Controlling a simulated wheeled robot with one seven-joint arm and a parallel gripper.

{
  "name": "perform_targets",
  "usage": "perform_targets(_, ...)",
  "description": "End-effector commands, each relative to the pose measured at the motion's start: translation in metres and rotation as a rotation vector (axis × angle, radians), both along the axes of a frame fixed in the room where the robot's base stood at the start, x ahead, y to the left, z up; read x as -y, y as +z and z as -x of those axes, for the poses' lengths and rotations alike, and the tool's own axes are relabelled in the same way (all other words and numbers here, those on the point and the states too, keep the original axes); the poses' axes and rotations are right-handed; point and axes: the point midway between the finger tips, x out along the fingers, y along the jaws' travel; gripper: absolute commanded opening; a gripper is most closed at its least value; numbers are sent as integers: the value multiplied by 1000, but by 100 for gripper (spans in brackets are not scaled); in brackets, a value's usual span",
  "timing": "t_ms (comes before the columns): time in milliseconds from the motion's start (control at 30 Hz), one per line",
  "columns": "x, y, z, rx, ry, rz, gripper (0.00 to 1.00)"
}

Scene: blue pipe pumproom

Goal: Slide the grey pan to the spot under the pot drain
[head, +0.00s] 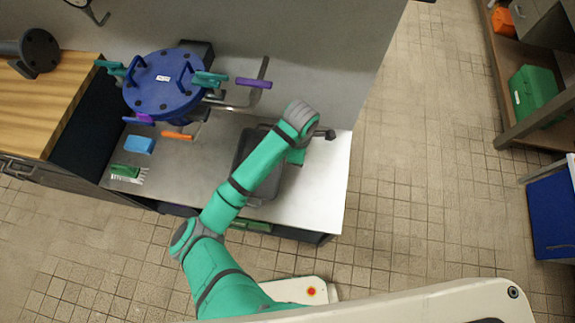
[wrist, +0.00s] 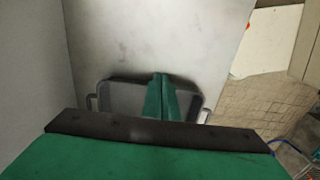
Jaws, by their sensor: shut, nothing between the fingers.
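The grey pan (head: 243,152) lies on the pale steel worktop, partly hidden under my arm in the head view. In the wrist view the pan (wrist: 122,98) shows its dark rim and a small handle at each side. My gripper (wrist: 160,77) is shut and empty, its green fingers overlapping the pan's middle with the tips near its far rim. I cannot tell whether they touch it.
An orange handle (head: 177,136) sits below the pot. A blue block (head: 140,145) and a green brush (head: 126,171) lie at the worktop's left. A purple-handled pipe (head: 254,83) sticks out right of the pot. A grey wall backs the worktop; its right end is clear.

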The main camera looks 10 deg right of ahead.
Motion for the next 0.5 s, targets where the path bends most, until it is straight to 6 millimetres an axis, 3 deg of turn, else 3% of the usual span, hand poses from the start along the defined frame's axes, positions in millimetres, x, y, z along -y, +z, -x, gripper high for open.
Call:
perform_targets(167, 0, -17, 1, -5, 3, -2, 0)
perform_targets(500, -1, -80, 0, -3, 2, -4, 0)
